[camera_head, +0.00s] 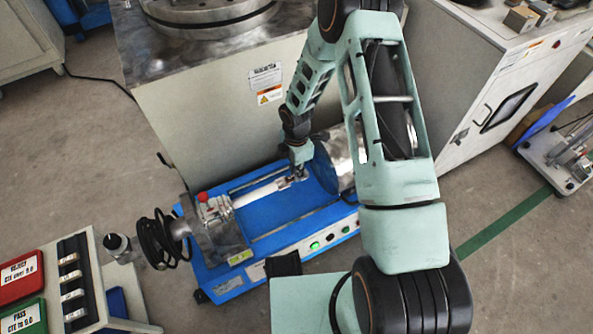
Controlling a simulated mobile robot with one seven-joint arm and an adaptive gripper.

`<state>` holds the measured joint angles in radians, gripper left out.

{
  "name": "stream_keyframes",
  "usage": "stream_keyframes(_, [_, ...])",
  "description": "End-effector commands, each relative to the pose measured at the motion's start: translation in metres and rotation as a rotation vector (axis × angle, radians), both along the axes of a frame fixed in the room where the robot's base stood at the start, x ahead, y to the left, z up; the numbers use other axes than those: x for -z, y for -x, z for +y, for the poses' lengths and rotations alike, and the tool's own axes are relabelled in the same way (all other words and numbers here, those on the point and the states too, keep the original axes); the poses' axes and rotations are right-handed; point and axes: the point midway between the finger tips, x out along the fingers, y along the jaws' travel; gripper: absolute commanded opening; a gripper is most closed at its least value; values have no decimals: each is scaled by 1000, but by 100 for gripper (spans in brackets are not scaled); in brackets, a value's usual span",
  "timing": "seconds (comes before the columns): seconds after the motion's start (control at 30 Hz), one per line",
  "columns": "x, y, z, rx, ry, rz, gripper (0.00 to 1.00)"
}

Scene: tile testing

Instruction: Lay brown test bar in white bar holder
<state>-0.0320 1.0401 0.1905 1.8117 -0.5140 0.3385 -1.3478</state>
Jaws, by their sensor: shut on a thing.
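My gripper (299,174) points down over the blue machine (290,206), at the right end of a white rod-like holder (260,193). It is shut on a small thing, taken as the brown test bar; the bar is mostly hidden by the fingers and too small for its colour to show. The white holder runs from a metal block (222,232) on the left to near a shiny metal cylinder (337,160) on the right. I cannot tell whether the held bar touches the holder.
A black rack (75,283) with several pale bars stands at lower left, beside a red REJECT tray (20,277) and a green PASS tray (24,319). A large grey machine (215,110) stands behind the blue one. A white cabinet (470,80) is at right.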

Motion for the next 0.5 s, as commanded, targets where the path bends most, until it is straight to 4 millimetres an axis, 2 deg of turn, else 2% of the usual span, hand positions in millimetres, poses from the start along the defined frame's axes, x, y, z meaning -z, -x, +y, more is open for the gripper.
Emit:
stream_keyframes(0.17, [0, 0, 0, 0, 0, 0, 0])
stream_keyframes(0.2, [0, 0, 0, 0, 0, 0, 14])
stream_keyframes(0.33, [0, 0, 0, 0, 0, 0, 28])
stream_keyframes(0.37, [0, 0, 0, 0, 0, 0, 31])
stream_keyframes(0.5, [0, 0, 0, 0, 0, 1, 31])
